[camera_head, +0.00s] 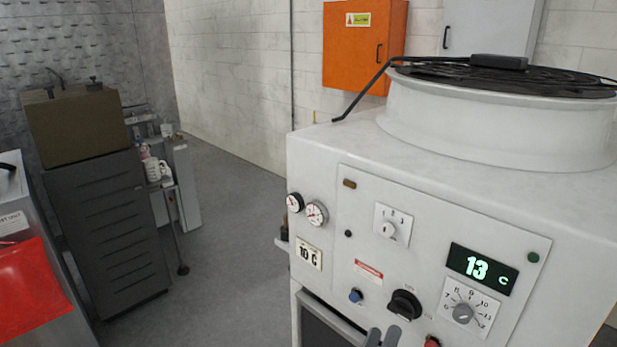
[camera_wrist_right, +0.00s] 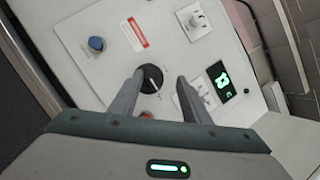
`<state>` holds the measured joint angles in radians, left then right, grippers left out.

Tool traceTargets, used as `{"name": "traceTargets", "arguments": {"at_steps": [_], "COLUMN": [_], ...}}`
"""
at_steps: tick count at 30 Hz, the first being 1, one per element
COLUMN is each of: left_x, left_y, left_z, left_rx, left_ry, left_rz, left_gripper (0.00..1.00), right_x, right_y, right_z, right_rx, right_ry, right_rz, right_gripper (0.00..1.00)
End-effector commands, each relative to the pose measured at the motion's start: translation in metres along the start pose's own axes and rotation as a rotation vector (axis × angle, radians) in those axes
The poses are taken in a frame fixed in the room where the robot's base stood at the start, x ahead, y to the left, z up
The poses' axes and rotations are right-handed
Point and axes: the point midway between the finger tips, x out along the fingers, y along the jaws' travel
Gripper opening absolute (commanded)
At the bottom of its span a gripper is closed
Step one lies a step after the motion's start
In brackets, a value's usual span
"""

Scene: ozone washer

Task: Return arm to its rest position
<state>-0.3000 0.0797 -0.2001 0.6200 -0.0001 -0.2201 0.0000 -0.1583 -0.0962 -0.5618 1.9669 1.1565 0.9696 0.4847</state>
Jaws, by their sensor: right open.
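My right gripper (camera_head: 383,336) shows only its fingertips at the bottom edge of the head view, in front of the white machine's control panel. In the right wrist view the two grey fingers of my right gripper (camera_wrist_right: 161,76) are apart, with nothing held between them. The black rotary knob (camera_wrist_right: 149,82) shows between the fingers there; whether they touch it I cannot tell. In the head view the black knob (camera_head: 405,304) is just above the fingertips. My left gripper is not in view.
The white machine (camera_head: 330,160) fills the right side. Its panel has a display (camera_head: 482,268) reading 13 C, a numbered dial (camera_head: 464,312), a blue button (camera_head: 355,295) and gauges (camera_head: 317,212). A dark cabinet (camera_head: 105,230) stands at left. Grey floor (camera_head: 225,270) between is clear.

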Motion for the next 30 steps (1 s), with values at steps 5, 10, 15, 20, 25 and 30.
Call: {"name": "traceTargets", "arguments": {"at_steps": [5,10,15,20,25,30], "left_x": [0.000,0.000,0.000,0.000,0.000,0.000], "left_y": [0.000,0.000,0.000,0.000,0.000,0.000], "left_z": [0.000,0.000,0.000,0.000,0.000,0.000], "left_rx": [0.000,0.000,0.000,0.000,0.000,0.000], "left_ry": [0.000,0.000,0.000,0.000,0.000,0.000], "left_rz": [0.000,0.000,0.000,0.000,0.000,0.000], "left_gripper": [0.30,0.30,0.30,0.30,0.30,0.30], "right_x": [-0.037,-0.086,-0.143,-0.203,-0.270,-0.338], "right_y": [0.109,0.197,0.267,0.316,0.348,0.360], "right_z": [-0.015,-0.053,-0.111,-0.177,-0.254,-0.337], "right_rx": [-0.443,-0.762,-1.021,-1.224,-1.402,-1.548], "right_ry": [-0.262,-0.475,-0.667,-0.842,-1.023,-1.205], "right_rz": [0.125,0.262,0.410,0.558,0.726,0.901], "right_gripper": [0.43,0.43,0.43,0.43,0.43,0.43]}}
